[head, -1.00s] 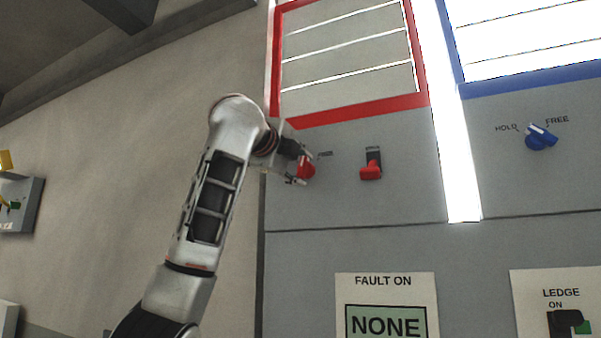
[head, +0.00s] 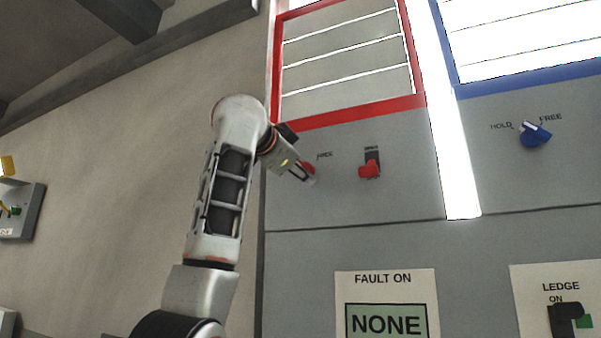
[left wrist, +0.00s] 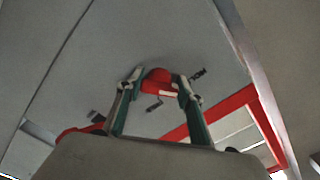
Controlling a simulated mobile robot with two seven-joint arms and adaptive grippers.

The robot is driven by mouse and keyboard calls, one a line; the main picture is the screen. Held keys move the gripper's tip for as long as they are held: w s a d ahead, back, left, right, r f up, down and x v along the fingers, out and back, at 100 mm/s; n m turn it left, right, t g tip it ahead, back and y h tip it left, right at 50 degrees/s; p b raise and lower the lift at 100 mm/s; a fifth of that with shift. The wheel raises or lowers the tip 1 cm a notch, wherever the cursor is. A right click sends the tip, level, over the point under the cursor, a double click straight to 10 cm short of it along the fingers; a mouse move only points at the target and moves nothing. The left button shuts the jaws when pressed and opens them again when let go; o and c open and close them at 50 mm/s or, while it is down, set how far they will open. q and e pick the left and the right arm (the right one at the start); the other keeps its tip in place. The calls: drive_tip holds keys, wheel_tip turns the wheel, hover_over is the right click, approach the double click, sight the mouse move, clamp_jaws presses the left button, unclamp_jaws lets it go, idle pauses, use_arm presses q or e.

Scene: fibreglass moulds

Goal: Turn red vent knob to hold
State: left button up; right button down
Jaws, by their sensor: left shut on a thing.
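The red vent knob (head: 309,167) sits on the grey panel under the red-framed window, with the word FREE at its upper right. My left gripper (head: 306,174) is at the knob and partly covers it. In the left wrist view the red knob (left wrist: 157,76) lies between the two fingertips of my left gripper (left wrist: 158,84), which is shut on it. A pale pointer strip shows on the knob's edge in that view. Two small dark labels lie near the knob there, too small to read. My right gripper is not in view.
A red lever switch (head: 370,168) is just right of the knob. A blue knob (head: 535,135) marked HOLD and FREE is farther right. A FAULT ON sign (head: 385,280) reading NONE is below.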

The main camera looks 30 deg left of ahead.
use_arm(q)
drive_tip(key=shift+f+n, duration=0.1)
drive_tip(key=shift+n, duration=0.8)
drive_tip(key=o, duration=1.1)
drive_tip(key=shift+s, duration=0.1)
drive_tip(key=shift+s+d, duration=0.2)
drive_tip(key=shift+s, duration=2.8)
drive_tip(key=shift+s+d, duration=0.15)
drive_tip(key=shift+s, duration=2.8)
